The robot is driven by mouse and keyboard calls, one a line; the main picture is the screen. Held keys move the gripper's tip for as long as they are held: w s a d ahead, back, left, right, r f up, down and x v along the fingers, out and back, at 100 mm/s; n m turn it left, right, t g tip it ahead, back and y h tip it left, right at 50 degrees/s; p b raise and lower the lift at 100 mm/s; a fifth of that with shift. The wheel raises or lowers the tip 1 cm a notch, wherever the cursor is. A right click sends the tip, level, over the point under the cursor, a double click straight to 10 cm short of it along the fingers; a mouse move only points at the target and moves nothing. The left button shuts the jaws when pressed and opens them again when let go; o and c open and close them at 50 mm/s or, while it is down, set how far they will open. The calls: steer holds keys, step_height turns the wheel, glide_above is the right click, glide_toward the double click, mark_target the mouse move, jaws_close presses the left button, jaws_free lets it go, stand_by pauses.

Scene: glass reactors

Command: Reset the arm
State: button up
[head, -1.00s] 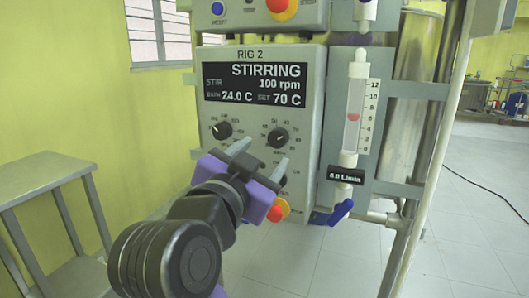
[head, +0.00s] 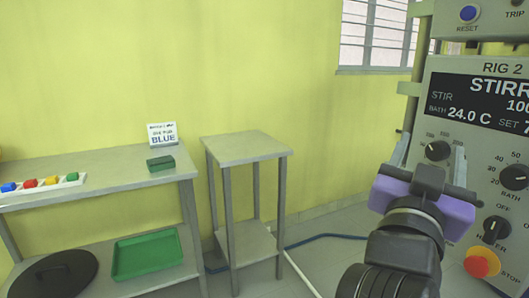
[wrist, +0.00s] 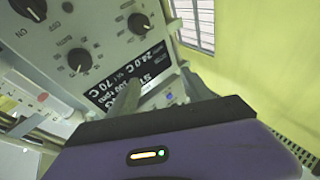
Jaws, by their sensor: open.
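My gripper (head: 431,158) is open and empty at the right of the head view, in front of the lower left part of the RIG 2 control panel (head: 440,100). Its two grey fingers point up from the purple body, with a gap between them. I cannot tell whether a finger touches the panel. In the wrist view the purple gripper body fills the bottom, and the panel (wrist: 45,62) shows tilted behind it, with its knobs and dark display.
A grey side table (head: 245,148) stands bare by the yellow wall.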

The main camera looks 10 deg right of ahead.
steer(key=s+a+f+n+t+y, duration=0.3)
steer(key=a+f+n+y, duration=0.35)
steer(key=f, duration=0.35)
steer(key=s+a+f+n+t+y, duration=0.25)
steer(key=a+f+n+y, duration=0.25)
steer(key=f+n+y, duration=0.4)
steer(key=s+d+f+m+g, duration=0.1)
steer(key=s+f+m+g, duration=0.1)
steer(key=s+f, duration=0.6)
steer(key=s+d+f+m+g, duration=0.1)
steer(key=s+f+m+g, duration=0.3)
steer(key=s, duration=0.8)
steer(key=s+d+f+g, duration=0.1)
steer(key=s+f, duration=0.6)
steer(key=s, duration=0.3)
step_height(320, 180, up, 23)
steer(key=p, duration=2.3)
steer(key=shift+w+r+h, duration=0.2)
steer(key=shift+w+h, duration=0.15)
steer(key=shift+h, duration=0.1)
steer(key=shift+a, duration=0.1)
steer(key=shift+c, duration=0.2)
